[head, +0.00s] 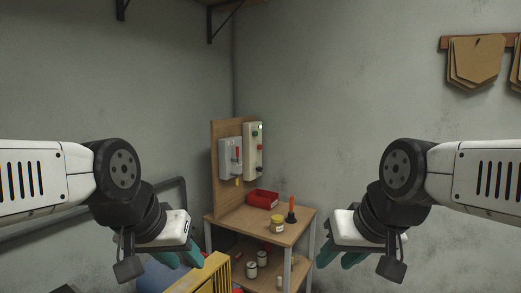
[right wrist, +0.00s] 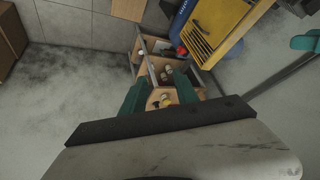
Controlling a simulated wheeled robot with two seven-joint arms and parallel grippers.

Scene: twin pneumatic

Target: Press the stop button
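A tall pale control box (head: 249,160) is fixed to an upright wooden board at the back of a small table. It carries a lit green lamp at its top and small buttons below. One is a red button (head: 260,147), perhaps the stop button; labels are too small to read. My left gripper (head: 181,260) is at lower left, teal fingers apart, empty and well short of the box. My right gripper (head: 339,260) is at lower right, also short of it. In the right wrist view its teal fingers (right wrist: 160,90) are spread with nothing between them.
A grey box with a red lever (head: 237,154) is left of the control box. A yellow crate (head: 208,277) is in front.

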